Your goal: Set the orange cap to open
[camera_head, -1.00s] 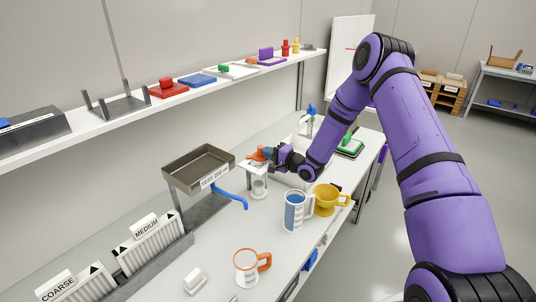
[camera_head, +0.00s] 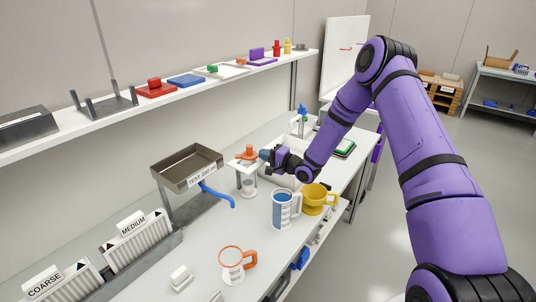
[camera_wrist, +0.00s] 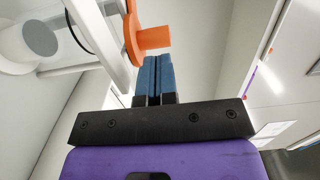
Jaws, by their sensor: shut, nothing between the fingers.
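The orange cap (camera_head: 249,151) sits on top of a small white stand (camera_head: 243,165) with a clear cylinder (camera_head: 248,186) under it. The cap has a stubby projection and a flat base. In the wrist view the orange cap (camera_wrist: 150,38) shows just beyond the blue fingertips. My gripper (camera_head: 264,155) is shut and empty, just right of the cap in the head view. My gripper's fingers (camera_wrist: 157,62) are pressed together in the wrist view. I cannot tell whether they touch the cap.
A metal tray (camera_head: 187,166) on a post and a blue spout (camera_head: 217,196) stand left of the stand. A shelf (camera_head: 150,107) runs above.

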